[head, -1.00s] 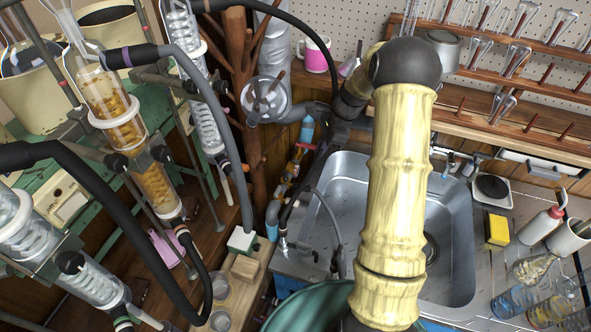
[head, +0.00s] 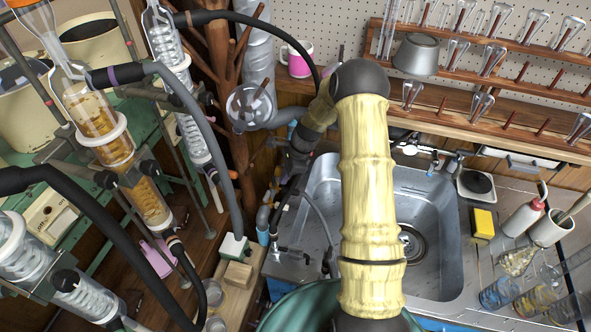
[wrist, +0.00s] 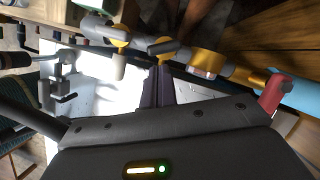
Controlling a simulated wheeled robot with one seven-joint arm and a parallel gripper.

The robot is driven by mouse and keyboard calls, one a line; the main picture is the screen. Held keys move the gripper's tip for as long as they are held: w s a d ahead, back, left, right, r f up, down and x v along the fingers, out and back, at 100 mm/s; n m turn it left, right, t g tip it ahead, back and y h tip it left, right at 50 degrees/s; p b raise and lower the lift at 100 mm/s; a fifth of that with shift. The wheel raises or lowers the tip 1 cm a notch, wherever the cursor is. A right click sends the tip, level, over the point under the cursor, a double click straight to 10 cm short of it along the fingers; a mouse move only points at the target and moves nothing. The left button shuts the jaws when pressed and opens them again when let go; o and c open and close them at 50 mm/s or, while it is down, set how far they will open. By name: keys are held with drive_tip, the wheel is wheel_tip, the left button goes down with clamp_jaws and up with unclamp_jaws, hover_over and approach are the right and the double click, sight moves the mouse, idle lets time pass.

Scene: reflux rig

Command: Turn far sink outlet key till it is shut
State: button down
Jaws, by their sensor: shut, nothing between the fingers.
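My gripper (wrist: 160,82) is shut and empty in the wrist view. Its dark fingertips are close to the brass fitting of a grey outlet key (wrist: 163,46) on the pipe; I cannot tell whether they touch it. A second key with a pale lever (wrist: 118,66) sits on the pipe to the left. I cannot tell for certain which of these is the far sink outlet key. In the head view my dark gripper (head: 297,160) is at the left side of the sink (head: 432,272), over the pipework, and hides most of the keys.
A red handle (wrist: 272,93) and a blue pipe (wrist: 296,92) are to the right in the wrist view. A grey hose (head: 322,220) curves beside the sink's left rim. A wooden post (head: 219,60) and glassware stand left. The sink basin looks empty.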

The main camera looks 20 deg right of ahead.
drive_tip(key=shift+a, duration=0.35)
